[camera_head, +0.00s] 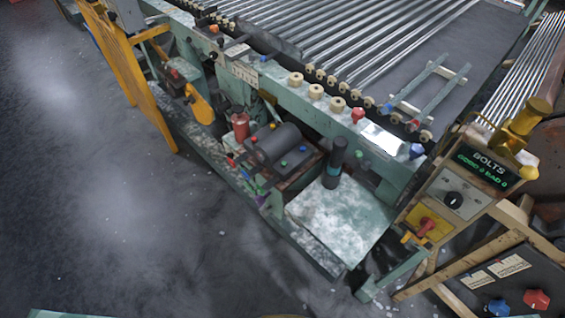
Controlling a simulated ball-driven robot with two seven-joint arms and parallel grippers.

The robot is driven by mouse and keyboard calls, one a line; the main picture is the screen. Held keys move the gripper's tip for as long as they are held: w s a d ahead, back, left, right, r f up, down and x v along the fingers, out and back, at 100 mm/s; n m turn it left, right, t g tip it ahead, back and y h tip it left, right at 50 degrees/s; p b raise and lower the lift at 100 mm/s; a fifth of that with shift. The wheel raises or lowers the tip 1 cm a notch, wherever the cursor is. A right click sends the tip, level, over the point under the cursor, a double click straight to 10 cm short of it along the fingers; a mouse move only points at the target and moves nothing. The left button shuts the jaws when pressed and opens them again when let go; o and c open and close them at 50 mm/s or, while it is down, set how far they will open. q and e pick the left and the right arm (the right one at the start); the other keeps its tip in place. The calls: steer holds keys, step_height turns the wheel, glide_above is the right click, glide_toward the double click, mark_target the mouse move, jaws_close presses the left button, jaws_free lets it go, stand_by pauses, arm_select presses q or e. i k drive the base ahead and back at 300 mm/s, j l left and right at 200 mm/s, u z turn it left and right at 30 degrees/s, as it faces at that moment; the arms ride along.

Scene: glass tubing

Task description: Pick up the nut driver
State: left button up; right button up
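I cannot pick out the nut driver with certainty in the head view. A dark, upright cylindrical object (334,164) stands at the back of a whitish, worn plate (335,222) low on the machine; whether it is a tool handle or a machine part I cannot tell. Neither of my grippers is in view.
A green machine frame carries a bed of glass tubes (340,30). A motor (275,145) and a red cylinder (240,126) sit below its rail. A control box labelled BOLTS (462,190) stands at right. The dark floor (90,200) at left is mostly clear.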

mark_target(340, 146)
steer(key=i+j+z, duration=0.15)
steer(key=j, duration=0.35)
steer(key=i+j+z, duration=0.15)
steer(key=j, duration=0.35)
steer(key=j+z, duration=0.15)
steer(key=j, duration=0.35)
steer(key=i, duration=0.05)
